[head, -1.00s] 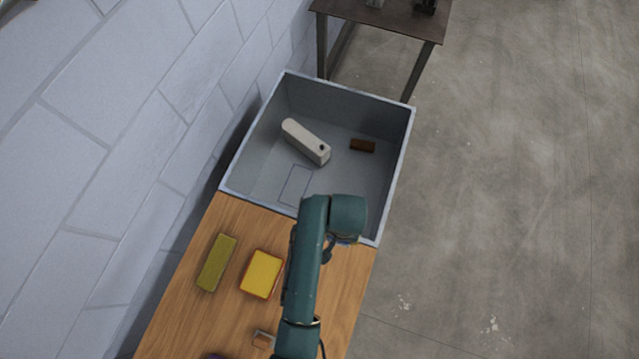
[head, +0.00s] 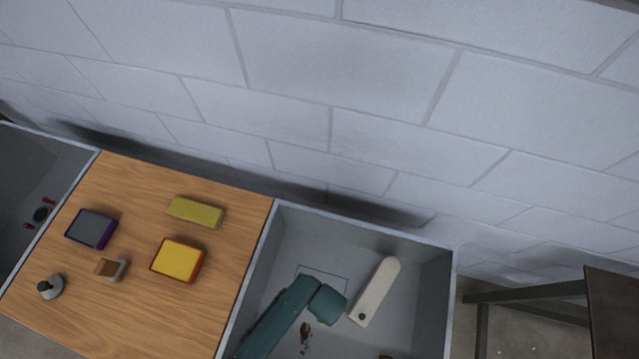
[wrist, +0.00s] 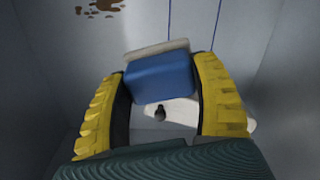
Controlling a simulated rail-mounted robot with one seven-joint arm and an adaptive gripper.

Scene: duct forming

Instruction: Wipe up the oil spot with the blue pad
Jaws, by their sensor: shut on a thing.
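My gripper (wrist: 160,72) has yellow ridged fingers and is shut on the blue pad (wrist: 162,80), a blue block with a pale layer along its far edge. The pad is held over the grey bin (head: 272,240). The brown oil spot (wrist: 100,8) shows as splotches at the top left of the wrist view, beyond the pad and apart from it. In the head view a brown patch (head: 305,331) on the bin floor beside my arm looks like the same spot. There my arm hides the gripper and the pad.
A long white block (head: 376,290) with a dark knob or hole lies in the bin, right of my arm. A thin outlined rectangle (head: 335,271) marks the floor. Bin walls surround the arm. A wooden table (head: 150,225) at left carries a yellow-orange box (head: 178,260) and other items.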

